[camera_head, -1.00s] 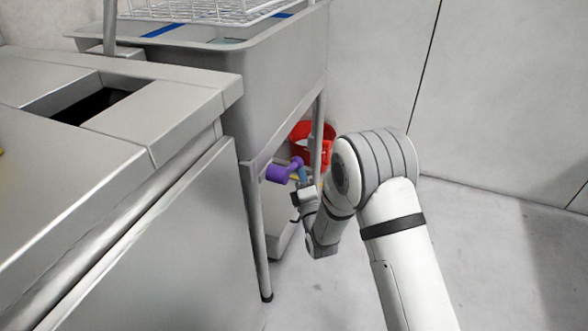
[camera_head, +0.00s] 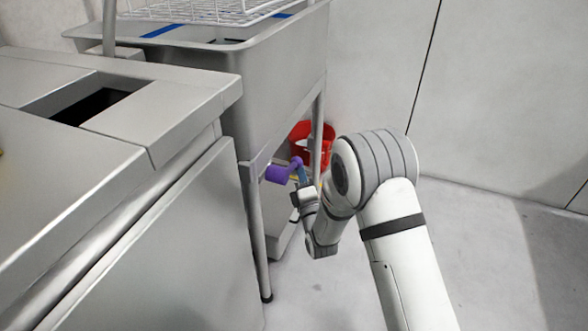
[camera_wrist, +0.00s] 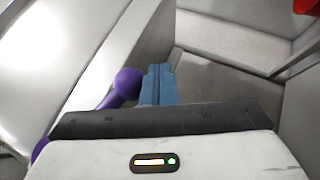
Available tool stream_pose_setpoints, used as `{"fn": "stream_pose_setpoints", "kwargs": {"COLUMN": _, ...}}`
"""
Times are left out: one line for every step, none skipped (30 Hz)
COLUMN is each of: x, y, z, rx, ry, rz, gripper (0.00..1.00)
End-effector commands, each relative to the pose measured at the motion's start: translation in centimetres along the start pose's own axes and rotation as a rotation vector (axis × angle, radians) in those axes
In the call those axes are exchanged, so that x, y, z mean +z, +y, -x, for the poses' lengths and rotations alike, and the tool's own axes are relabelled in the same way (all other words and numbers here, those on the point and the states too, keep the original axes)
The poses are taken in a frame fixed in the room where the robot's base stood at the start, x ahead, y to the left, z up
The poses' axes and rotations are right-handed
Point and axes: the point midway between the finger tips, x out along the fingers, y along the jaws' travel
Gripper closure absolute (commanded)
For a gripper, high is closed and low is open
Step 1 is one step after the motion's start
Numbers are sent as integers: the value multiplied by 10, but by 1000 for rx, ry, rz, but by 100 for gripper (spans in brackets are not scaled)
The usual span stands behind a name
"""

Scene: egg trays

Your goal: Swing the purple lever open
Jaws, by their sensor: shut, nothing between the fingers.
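The purple lever (camera_head: 279,173) sticks out to the right beside the metal leg of the sink stand in the head view. Its round knob (camera_wrist: 128,82) shows in the wrist view just left of my blue fingers, with the rest partly hidden behind my gripper's body. My gripper (camera_head: 303,174) is shut and empty, with its fingertips close to the right side of the knob. The fingers also show together in the wrist view (camera_wrist: 158,84). I cannot tell whether they touch the knob.
The sink basin (camera_head: 283,80) stands above the lever, with a white wire rack (camera_head: 205,10) on top. A red bucket (camera_head: 318,132) is behind, close to my wrist. A steel counter (camera_head: 170,110) fills the left. The floor (camera_head: 500,250) at the right is clear.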

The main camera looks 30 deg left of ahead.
Motion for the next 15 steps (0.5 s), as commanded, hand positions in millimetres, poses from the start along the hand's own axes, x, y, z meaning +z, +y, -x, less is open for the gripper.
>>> {"fn": "stream_pose_setpoints", "kwargs": {"x": 0, "y": 0, "z": 0, "rx": 0, "ry": 0, "rz": 0, "gripper": 100}}
{"fn": "stream_pose_setpoints", "kwargs": {"x": 0, "y": 0, "z": 0, "rx": 0, "ry": 0, "rz": 0, "gripper": 100}}
{"fn": "stream_pose_setpoints", "kwargs": {"x": 0, "y": 0, "z": 0, "rx": 0, "ry": 0, "rz": 0, "gripper": 100}}
{"fn": "stream_pose_setpoints", "kwargs": {"x": 0, "y": 0, "z": 0, "rx": 0, "ry": 0, "rz": 0, "gripper": 100}}
{"fn": "stream_pose_setpoints", "kwargs": {"x": 0, "y": 0, "z": 0, "rx": 0, "ry": 0, "rz": 0, "gripper": 100}}
{"fn": "stream_pose_setpoints", "kwargs": {"x": 0, "y": 0, "z": 0, "rx": 0, "ry": 1, "rz": 0, "gripper": 100}}
{"fn": "stream_pose_setpoints", "kwargs": {"x": 0, "y": 0, "z": 0, "rx": 0, "ry": 1, "rz": 0, "gripper": 100}}
{"fn": "stream_pose_setpoints", "kwargs": {"x": 0, "y": 0, "z": 0, "rx": 0, "ry": 1, "rz": 0, "gripper": 100}}
{"fn": "stream_pose_setpoints", "kwargs": {"x": -1, "y": 0, "z": 0, "rx": 0, "ry": 1, "rz": 0, "gripper": 100}}
{"fn": "stream_pose_setpoints", "kwargs": {"x": -1, "y": 0, "z": 0, "rx": 0, "ry": 1, "rz": 0, "gripper": 100}}
{"fn": "stream_pose_setpoints", "kwargs": {"x": 0, "y": 0, "z": 1, "rx": 0, "ry": 1, "rz": 0, "gripper": 100}}
{"fn": "stream_pose_setpoints", "kwargs": {"x": 0, "y": -2, "z": 2, "rx": -1, "ry": 1, "rz": 0, "gripper": 100}}
{"fn": "stream_pose_setpoints", "kwargs": {"x": 0, "y": -4, "z": 3, "rx": -1, "ry": 1, "rz": 0, "gripper": 100}}
{"fn": "stream_pose_setpoints", "kwargs": {"x": 1, "y": -6, "z": 5, "rx": -1, "ry": 1, "rz": 0, "gripper": 100}}
{"fn": "stream_pose_setpoints", "kwargs": {"x": 2, "y": -10, "z": 9, "rx": -3, "ry": 1, "rz": 0, "gripper": 100}}
